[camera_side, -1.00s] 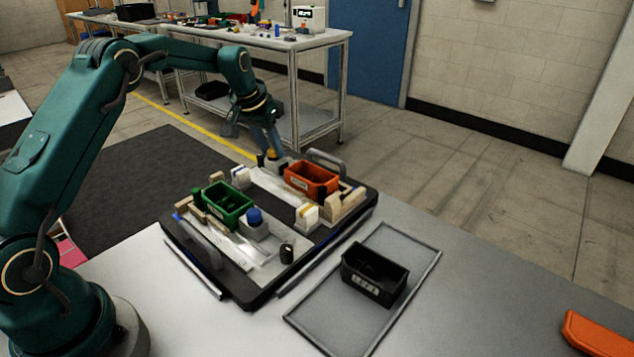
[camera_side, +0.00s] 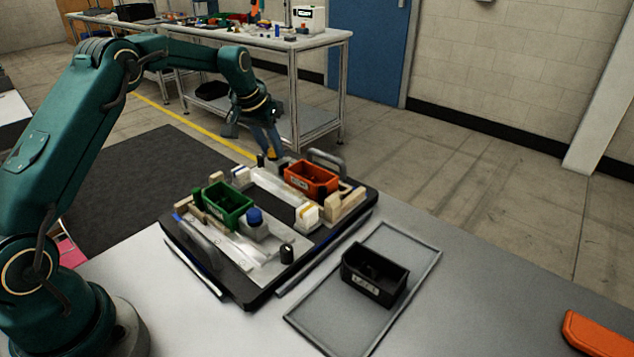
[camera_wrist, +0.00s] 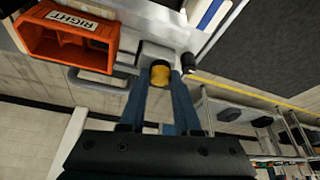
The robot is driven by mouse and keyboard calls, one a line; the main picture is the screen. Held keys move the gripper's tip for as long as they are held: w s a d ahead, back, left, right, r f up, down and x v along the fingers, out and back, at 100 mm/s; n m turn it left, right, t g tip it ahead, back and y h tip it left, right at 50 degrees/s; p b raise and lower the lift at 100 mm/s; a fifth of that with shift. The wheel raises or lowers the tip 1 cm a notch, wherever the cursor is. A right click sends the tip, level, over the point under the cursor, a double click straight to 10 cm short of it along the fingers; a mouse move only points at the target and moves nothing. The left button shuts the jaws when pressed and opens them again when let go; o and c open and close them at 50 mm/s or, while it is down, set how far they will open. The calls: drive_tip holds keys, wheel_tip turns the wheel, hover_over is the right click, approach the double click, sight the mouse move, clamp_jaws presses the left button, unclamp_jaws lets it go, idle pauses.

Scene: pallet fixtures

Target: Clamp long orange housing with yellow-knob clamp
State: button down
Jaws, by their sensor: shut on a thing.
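The orange housing (camera_side: 312,180) sits on the far right part of the pallet fixture. In the wrist view the orange housing (camera_wrist: 68,40) shows at upper left with a label reading RIGHT. The yellow knob (camera_wrist: 160,75) of the clamp is beside the housing's end, between my fingertips. My gripper (camera_side: 271,150) reaches down to the far corner of the pallet and is shut on this knob. In the wrist view my gripper (camera_wrist: 161,80) has a blue finger on each side of the knob. The clamp's contact with the housing cannot be made out.
A green housing (camera_side: 227,205) and a blue-knob clamp (camera_side: 255,222) are on the pallet's near left part. A grey handle (camera_side: 327,160) rises near the orange housing. A black bin (camera_side: 374,276) stands on a grey tray (camera_side: 420,268) at right.

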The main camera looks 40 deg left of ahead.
sight(285, 161)
idle(0.4)
drive_tip(key=shift+d, duration=1.5)
drive_tip(key=c, duration=0.6)
unclamp_jaws()
drive_tip(key=shift+a, duration=0.1)
